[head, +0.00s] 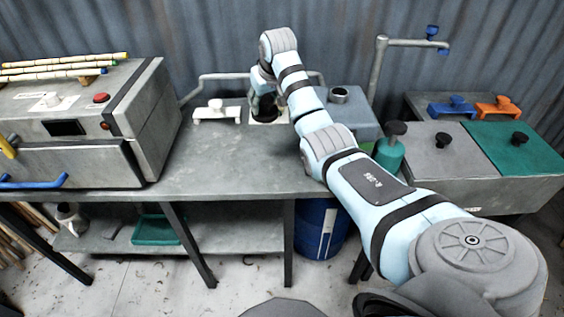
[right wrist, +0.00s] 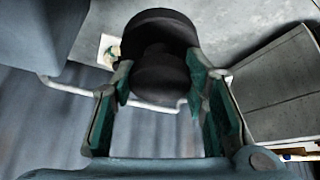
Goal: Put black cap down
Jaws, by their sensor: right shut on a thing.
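The black cap (right wrist: 160,40) is held between the two green-padded fingers of my right gripper (right wrist: 160,72) in the right wrist view. In the head view the right gripper (head: 262,94) is over the back of the grey bench, with the dark cap (head: 265,112) below it. The cap appears in front of a pale plate (head: 284,116) there. I cannot tell whether the cap touches the surface. My left gripper is not in view.
A grey steam box (head: 75,130) stands at the left of the bench. A white valve (head: 216,110) is left of the cap. A blue-grey box with a round opening (head: 338,94) is to the right. The bench's front middle (head: 230,170) is clear.

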